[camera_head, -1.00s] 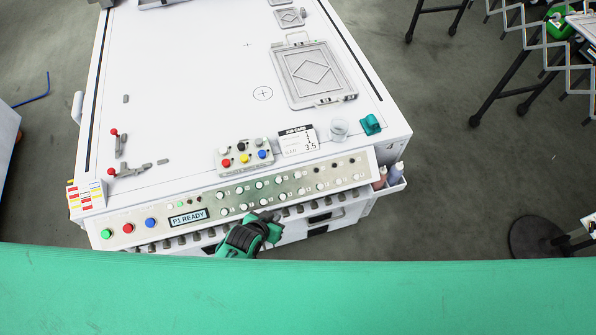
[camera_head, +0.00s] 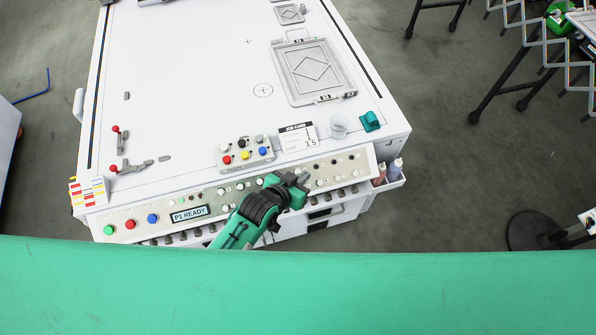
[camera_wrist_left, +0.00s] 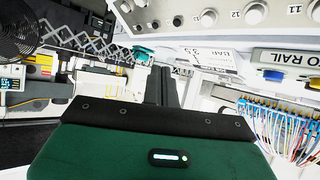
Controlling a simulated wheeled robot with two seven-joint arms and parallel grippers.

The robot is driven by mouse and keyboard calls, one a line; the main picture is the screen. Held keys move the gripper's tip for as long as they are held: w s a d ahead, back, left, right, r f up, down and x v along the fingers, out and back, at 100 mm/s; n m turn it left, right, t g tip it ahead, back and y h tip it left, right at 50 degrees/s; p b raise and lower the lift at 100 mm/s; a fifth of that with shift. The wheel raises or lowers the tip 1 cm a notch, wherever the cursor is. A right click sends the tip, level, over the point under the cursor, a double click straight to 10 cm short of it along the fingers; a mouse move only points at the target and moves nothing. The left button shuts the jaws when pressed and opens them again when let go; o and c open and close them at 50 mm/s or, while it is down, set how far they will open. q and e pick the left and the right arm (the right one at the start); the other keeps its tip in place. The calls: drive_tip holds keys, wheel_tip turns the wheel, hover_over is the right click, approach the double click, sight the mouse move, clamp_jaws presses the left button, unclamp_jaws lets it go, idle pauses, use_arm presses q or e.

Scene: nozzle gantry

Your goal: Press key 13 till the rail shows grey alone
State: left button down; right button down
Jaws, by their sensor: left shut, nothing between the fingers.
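The key panel (camera_head: 215,197) runs along the front edge of the white machine, with two rows of round white keys. My left gripper (camera_head: 303,180) is over the panel's right part and hides several keys; its fingers are shut and empty. In the left wrist view the shut fingers (camera_wrist_left: 161,84) point toward the job card, with numbered round keys at upper right. The labels 11 and 12 are readable there; a key (camera_wrist_left: 208,18) sits beside what looks like 13. I cannot tell whether the fingertips touch any key. My right gripper is not in view.
A display (camera_head: 189,215) reads P1 READY. A block of coloured buttons (camera_head: 243,154), the job card (camera_head: 299,137), a clear cup (camera_head: 338,127) and a teal object (camera_head: 371,121) stand behind the panel. A TO RAIL label (camera_wrist_left: 294,58) shows in the wrist view.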

use_arm(q)
drive_tip(key=w+f+b, duration=0.1)
drive_tip(key=b, duration=0.1)
drive_tip(key=w+f+b, duration=0.1)
drive_tip(key=f+b, duration=0.1)
drive_tip(key=w+a+f+b, duration=0.1)
drive_tip(key=f, duration=0.1)
drive_tip(key=shift+w+a+f+b, duration=0.1)
drive_tip(key=shift+w+f+b, duration=0.1)
drive_tip(key=shift+b, duration=0.2)
drive_tip(key=shift+w+a+f+b, duration=0.15)
drive_tip(key=shift+w+f+b, duration=0.4)
drive_tip(key=shift+f, duration=0.25)
idle(0.9)
drive_tip(key=shift+w, duration=0.1)
drive_tip(key=shift+w+a+f, duration=0.1)
drive_tip(key=shift+w+f, duration=0.1)
drive_tip(key=shift+f, duration=0.1)
idle(0.5)
